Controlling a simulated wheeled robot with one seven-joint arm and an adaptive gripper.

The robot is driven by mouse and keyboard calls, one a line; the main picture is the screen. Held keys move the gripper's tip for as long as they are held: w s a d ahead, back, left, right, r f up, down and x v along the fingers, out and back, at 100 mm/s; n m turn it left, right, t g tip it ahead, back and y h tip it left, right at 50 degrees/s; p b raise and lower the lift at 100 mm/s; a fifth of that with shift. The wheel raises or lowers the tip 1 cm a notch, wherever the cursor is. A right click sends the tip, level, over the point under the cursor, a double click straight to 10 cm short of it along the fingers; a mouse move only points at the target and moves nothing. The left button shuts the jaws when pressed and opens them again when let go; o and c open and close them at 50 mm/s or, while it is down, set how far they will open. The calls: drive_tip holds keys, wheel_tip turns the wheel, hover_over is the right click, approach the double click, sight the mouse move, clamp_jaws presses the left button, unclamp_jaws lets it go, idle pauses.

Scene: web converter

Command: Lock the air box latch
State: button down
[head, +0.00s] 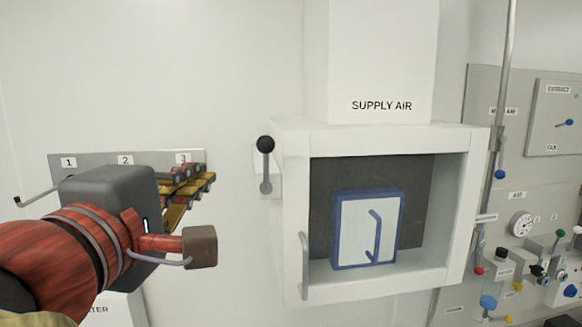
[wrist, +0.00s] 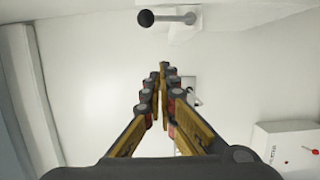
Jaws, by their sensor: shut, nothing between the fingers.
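The air box (head: 297,180) is a white cabinet under the SUPPLY AIR duct, with its front opening showing a dark interior. The latch (head: 265,165) on its left side is a grey lever with a black ball knob, standing upright with the knob on top. The knob and lever also show at the top of the wrist view (wrist: 146,18). My gripper (head: 207,178) is left of the latch and a little apart from it. Its yellow and red fingers are together and empty, and they also show in the wrist view (wrist: 163,75).
A blue-framed white panel (head: 350,230) stands inside the box. A grey vertical handle (head: 304,265) is on the box's front left edge. A numbered plate (head: 95,160) with another lever (head: 35,196) is on the wall behind my arm. A control panel (head: 520,180) is at right.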

sight(266, 165)
drive_tip(key=w+d+p, duration=0.3)
drive_tip(key=w+d, duration=0.1)
drive_tip(key=w, duration=0.5)
drive_tip(key=shift+w, duration=0.25)
drive_tip(key=shift+d, duration=0.1)
drive_tip(key=shift+f+b, duration=0.1)
drive_tip(key=shift+b, duration=0.25)
drive_tip(key=shift+d+m, duration=0.2)
drive_tip(key=shift+m, duration=0.2)
